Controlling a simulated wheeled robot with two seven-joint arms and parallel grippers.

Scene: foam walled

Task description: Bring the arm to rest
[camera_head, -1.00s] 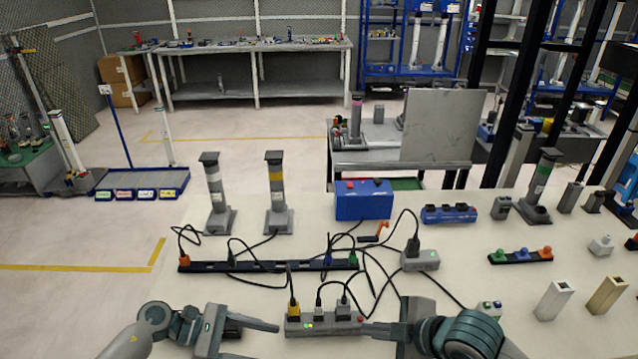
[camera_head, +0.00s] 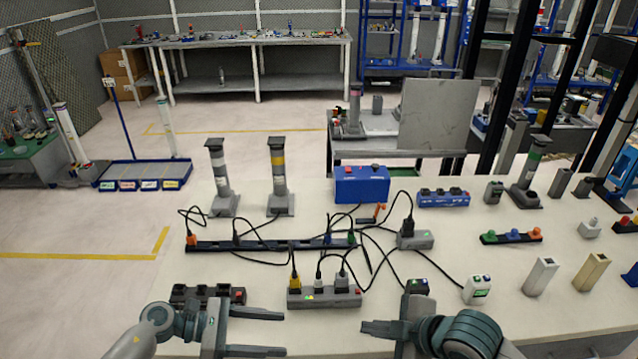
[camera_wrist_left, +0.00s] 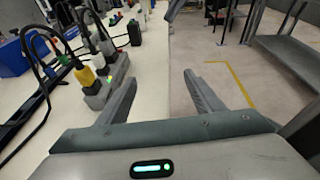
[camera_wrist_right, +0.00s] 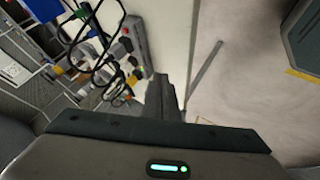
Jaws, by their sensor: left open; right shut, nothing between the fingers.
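My left gripper (camera_head: 285,333) is at the near edge of the white table in the head view, with its fingers apart and nothing between them. The spread fingers also show in the left wrist view (camera_wrist_left: 158,95). My right gripper (camera_head: 366,328) is near the front edge, to the right of the left one. Its fingers are closed together and empty, also in the right wrist view (camera_wrist_right: 167,92). Both grippers are apart from the grey power strip (camera_head: 322,301), which lies just beyond them with several plugs in it.
A long dark strip (camera_head: 270,245) with cables lies further back. A dark socket block (camera_head: 195,296) is beside my left gripper. A small white-and-green box (camera_head: 477,290) is right of my right arm. Two grey posts (camera_head: 221,182) and a blue box (camera_head: 361,186) stand behind.

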